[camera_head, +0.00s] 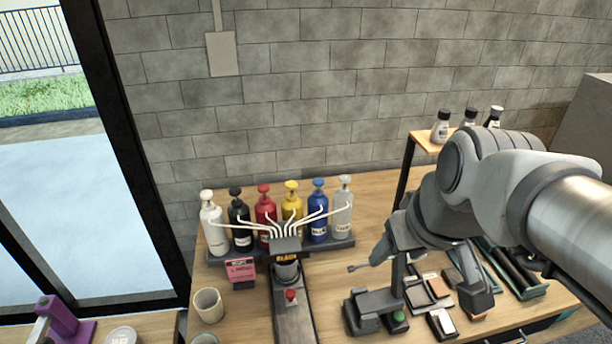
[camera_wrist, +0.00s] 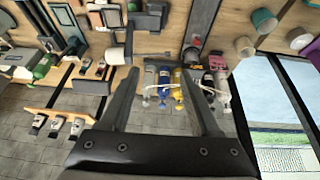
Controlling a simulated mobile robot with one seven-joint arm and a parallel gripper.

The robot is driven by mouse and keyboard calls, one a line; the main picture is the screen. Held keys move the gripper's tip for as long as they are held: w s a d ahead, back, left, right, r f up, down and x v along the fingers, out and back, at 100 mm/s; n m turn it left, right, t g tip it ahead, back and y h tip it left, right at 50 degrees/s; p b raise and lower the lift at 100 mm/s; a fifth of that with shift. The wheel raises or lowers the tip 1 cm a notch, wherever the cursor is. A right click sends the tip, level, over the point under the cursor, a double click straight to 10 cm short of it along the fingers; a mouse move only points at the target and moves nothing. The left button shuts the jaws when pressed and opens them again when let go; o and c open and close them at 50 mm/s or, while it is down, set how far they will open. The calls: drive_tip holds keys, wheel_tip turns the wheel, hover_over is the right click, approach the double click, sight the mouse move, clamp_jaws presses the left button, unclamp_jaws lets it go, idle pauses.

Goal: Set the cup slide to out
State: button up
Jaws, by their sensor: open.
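The dispenser station stands on the wooden bench in the head view, its head (camera_head: 286,246) labelled READY. White tubes run to it from several bottles (camera_head: 265,212). Under the head, a grey cup (camera_head: 287,271) sits at the back of a dark slide track (camera_head: 295,325). A red knob (camera_head: 291,296) is just in front of the cup. In the wrist view, the track (camera_wrist: 203,22) shows at the top. My gripper (camera_wrist: 160,72) is open and empty, its two fingers apart, with the bottles showing beyond them. It touches no part of the slide. In the head view my arm largely hides it.
A pink sign (camera_head: 241,270) and a beige cup (camera_head: 208,305) stand left of the track. A grey device (camera_head: 372,308) and small blocks lie to its right.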

sight(291, 293)
drive_tip(key=w+a+f+n+g+y+b, duration=0.1)
drive_tip(key=w+a+f+n+b, duration=0.2)
drive_tip(key=f, duration=0.8)
drive_tip(key=w+a+f+n+g+y+b, duration=0.1)
drive_tip(key=w+a+f+n+b, duration=0.2)
drive_tip(key=w+a+f, duration=0.4)
drive_tip(key=w+a+f+n+y+b, duration=0.1)
drive_tip(key=w+a+f+n+b, duration=0.2)
drive_tip(key=f, duration=1.3)
drive_tip(key=shift+w+a+f+g, duration=0.15)
drive_tip(key=shift+w+a, duration=0.3)
drive_tip(key=shift+a, duration=0.25)
drive_tip(key=shift+w+a+g, duration=0.1)
drive_tip(key=shift+w+a, duration=0.3)
drive_tip(key=shift+a, duration=0.35)
drive_tip(key=shift+w+a+f+g, duration=0.15)
drive_tip(key=shift+w+a, duration=0.3)
drive_tip(key=shift+a, duration=0.25)
drive_tip(key=shift+r, duration=0.1)
clamp_jaws()
